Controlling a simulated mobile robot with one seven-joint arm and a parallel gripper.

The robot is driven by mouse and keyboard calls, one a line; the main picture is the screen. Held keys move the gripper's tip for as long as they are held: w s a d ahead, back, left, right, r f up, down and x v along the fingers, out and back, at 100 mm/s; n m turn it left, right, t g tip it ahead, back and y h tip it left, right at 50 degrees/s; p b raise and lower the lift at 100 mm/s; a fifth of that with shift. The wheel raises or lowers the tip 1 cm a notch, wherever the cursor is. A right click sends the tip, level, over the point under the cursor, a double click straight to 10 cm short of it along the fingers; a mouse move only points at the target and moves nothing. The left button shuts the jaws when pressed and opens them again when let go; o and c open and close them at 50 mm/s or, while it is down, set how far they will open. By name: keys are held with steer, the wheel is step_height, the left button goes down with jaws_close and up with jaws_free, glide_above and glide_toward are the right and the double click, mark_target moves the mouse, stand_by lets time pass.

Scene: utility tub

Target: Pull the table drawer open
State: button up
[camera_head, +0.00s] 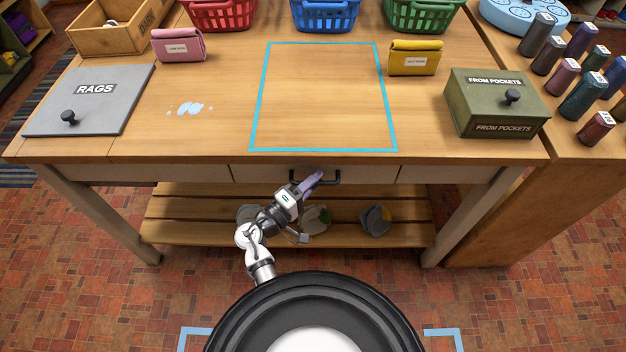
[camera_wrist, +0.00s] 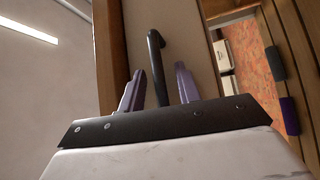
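The table drawer (camera_head: 370,174) is a pale front panel set under the wooden tabletop, and it looks flush with the panels beside it. Its black bar handle (camera_head: 332,183) sits at the panel's middle. My gripper (camera_head: 313,181) is at the left part of this handle. In the wrist view, the purple fingers of my gripper (camera_wrist: 159,85) stand apart, with the black handle (camera_wrist: 154,50) passing between them. Gaps show between the fingers and the bar, so the gripper is open. The wrist body hides the handle's lower end there.
On the tabletop, a blue taped rectangle (camera_head: 262,100) is empty. A grey RAGS board (camera_head: 110,115) lies left, and a green FROM POCKETS box (camera_head: 475,108) stands right. A slatted lower shelf (camera_head: 180,228) holds several small items. The brick floor before the table is open.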

jaws_close()
steer(key=shift+s+f, duration=0.1)
stand_by(0.4)
